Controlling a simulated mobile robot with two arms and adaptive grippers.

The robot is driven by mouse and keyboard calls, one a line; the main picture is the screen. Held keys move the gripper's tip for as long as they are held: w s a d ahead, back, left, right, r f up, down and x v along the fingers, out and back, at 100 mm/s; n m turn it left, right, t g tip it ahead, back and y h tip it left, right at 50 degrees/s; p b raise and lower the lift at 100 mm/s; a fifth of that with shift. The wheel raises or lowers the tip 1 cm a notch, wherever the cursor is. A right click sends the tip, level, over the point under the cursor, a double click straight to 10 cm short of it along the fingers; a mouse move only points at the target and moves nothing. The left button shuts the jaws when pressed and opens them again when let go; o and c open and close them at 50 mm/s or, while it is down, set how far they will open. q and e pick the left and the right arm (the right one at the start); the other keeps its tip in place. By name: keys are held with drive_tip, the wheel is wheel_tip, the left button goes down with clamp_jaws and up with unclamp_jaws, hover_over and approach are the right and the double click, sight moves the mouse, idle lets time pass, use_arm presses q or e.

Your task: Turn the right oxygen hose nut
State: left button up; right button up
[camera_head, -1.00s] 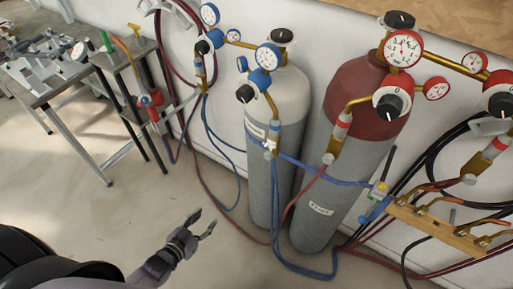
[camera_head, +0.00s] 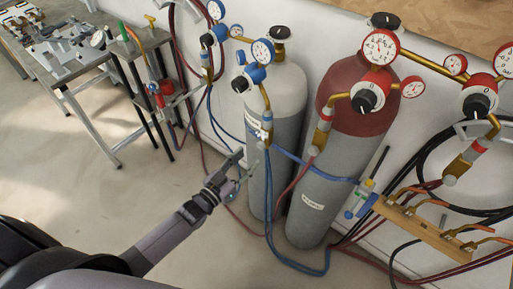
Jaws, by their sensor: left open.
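The grey oxygen cylinder with a pale top (camera_head: 284,88) stands upright against the wall. Its blue regulator (camera_head: 252,75) carries a brass pipe running down to the hose connection. The right oxygen hose nut (camera_head: 266,141) is a small light-coloured piece at the lower end of that pipe, where blue hose begins. My left gripper (camera_head: 248,158) is open and empty, just below and left of the nut, its fingers pointing up and right. It appears apart from the nut, though depth is hard to judge. My right gripper is out of view.
A red-topped cylinder (camera_head: 355,110) with red regulators stands to the right. Blue and red hoses loop near the floor. A wooden rack (camera_head: 425,228) with torches is at the lower right. Metal tables (camera_head: 70,75) stand at the left. The floor at left centre is clear.

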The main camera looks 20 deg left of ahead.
sight(259, 147)
use_arm(q)
drive_tip(key=x, duration=0.5)
drive_tip(key=shift+w+d, duration=0.15)
drive_tip(key=shift+w, duration=0.2)
drive_tip(key=shift+c, duration=0.3)
clamp_jaws()
